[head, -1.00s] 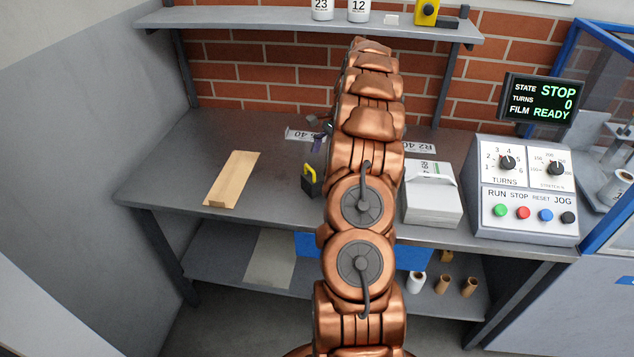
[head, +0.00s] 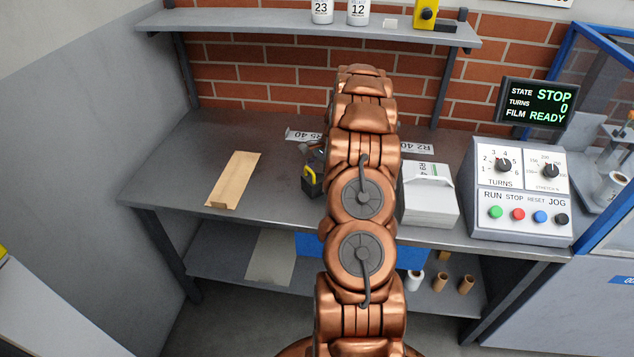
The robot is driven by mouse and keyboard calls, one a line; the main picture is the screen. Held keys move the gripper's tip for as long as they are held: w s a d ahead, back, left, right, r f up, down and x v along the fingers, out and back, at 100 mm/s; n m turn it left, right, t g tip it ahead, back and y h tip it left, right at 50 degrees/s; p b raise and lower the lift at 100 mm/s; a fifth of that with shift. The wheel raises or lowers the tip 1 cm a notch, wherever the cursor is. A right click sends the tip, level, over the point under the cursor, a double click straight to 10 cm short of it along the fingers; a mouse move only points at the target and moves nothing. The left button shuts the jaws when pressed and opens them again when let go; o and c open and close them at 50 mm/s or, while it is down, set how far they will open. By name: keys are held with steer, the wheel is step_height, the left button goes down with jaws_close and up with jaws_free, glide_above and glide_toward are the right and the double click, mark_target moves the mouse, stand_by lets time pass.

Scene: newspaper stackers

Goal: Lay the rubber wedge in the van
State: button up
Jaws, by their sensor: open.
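No van shows in the head view, and I cannot pick out the rubber wedge for certain. A small dark block with a yellow loop (head: 310,182) stands on the grey bench, just left of my copper arm. My gripper (head: 313,155) is mostly hidden behind my arm; only a dark part of it shows, just above and behind this block. It is open. I cannot tell whether it touches the block. A small black piece (head: 445,26) lies on the upper shelf beside a yellow device.
The bench (head: 170,165) also holds a tan flat strip (head: 234,180) and a stack of white papers (head: 428,204). A control box (head: 520,190) stands at right. The upper shelf (head: 300,22) holds numbered white containers. Rolls (head: 440,284) stand on the lower shelf. The bench's left part is mostly clear.

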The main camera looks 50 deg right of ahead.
mark_target(317, 177)
steer(key=c, duration=1.5)
steer(key=shift+r, duration=0.1)
steer(key=shift+c, duration=0.2)
steer(key=shift+r+b, duration=0.95)
steer(key=shift+r, duration=0.7)
steer(key=s+a+r+b, duration=0.1)
steer(key=s+a+b, duration=0.3)
steer(key=s+a, duration=0.5)
steer(key=s, duration=0.3)
steer(key=shift+s+a+r, duration=0.3)
steer(key=shift+s+a, duration=0.05)
steer(key=shift+a, duration=0.05)
